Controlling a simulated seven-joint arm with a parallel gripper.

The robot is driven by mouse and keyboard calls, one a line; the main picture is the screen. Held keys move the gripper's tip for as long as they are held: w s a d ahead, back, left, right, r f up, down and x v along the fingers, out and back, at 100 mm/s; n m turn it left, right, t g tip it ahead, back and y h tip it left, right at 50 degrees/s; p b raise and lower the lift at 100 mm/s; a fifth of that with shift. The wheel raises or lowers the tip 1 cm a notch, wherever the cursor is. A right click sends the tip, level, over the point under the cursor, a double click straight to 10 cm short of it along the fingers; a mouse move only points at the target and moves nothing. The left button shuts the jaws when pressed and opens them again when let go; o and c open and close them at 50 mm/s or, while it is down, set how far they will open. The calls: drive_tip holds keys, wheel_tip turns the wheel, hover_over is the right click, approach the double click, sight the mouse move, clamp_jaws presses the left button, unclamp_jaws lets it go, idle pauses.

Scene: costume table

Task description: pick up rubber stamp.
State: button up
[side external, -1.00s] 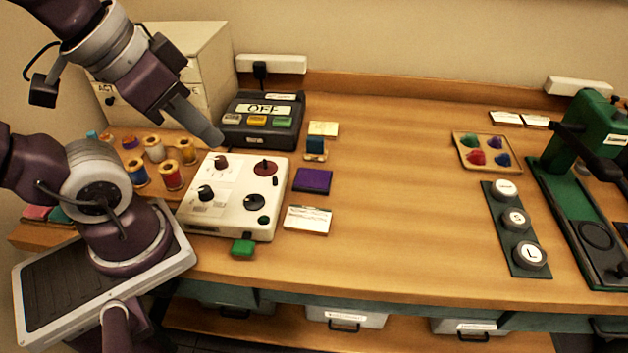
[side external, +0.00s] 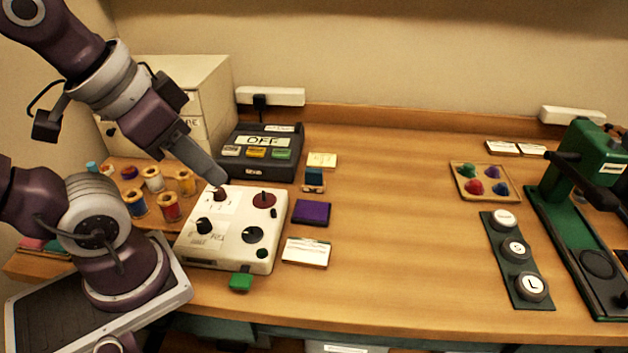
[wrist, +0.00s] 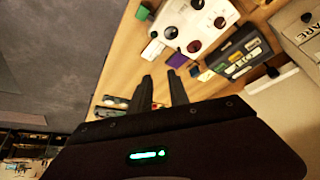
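In the wrist view the likely stamp (wrist: 195,71) is small and blurred, just beyond the fingertips to the right. My gripper (side external: 219,180) is to the left of it, above the back of the white control panel (side external: 187,242), pointing down and right. In the wrist view my gripper (wrist: 160,76) shows two fingers apart with nothing between them.
A dark box with an OFF sign (side external: 262,142) stands behind the panel. Thread spools (side external: 153,179) are at left. A yellow card (side external: 322,160) lies behind the block, a white card (side external: 306,252) in front of the pad. The middle of the table is clear; a green press (side external: 590,165) stands at right.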

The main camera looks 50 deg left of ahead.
drive_tip(key=o, duration=0.4)
drive_tip(key=shift+c, duration=0.2)
drive_tip(key=m+g, duration=0.5)
drive_tip(key=m, duration=0.4)
hover_over(314, 170)
drive_tip(key=s+d, duration=0.1)
wheel_tip(314, 170, down, 13)
drive_tip(key=shift+d, duration=0.15)
drive_tip(key=shift+g, duration=0.3)
drive_tip(key=f, duration=0.3)
drive_tip(key=a+f, duration=0.1)
drive_tip(key=f, duration=0.2)
drive_tip(key=w+f, duration=0.1)
drive_tip(key=f, duration=0.2)
drive_tip(key=shift+a+f, duration=0.2)
drive_tip(key=shift+f, duration=0.05)
drive_tip(key=shift+c, duration=0.2)
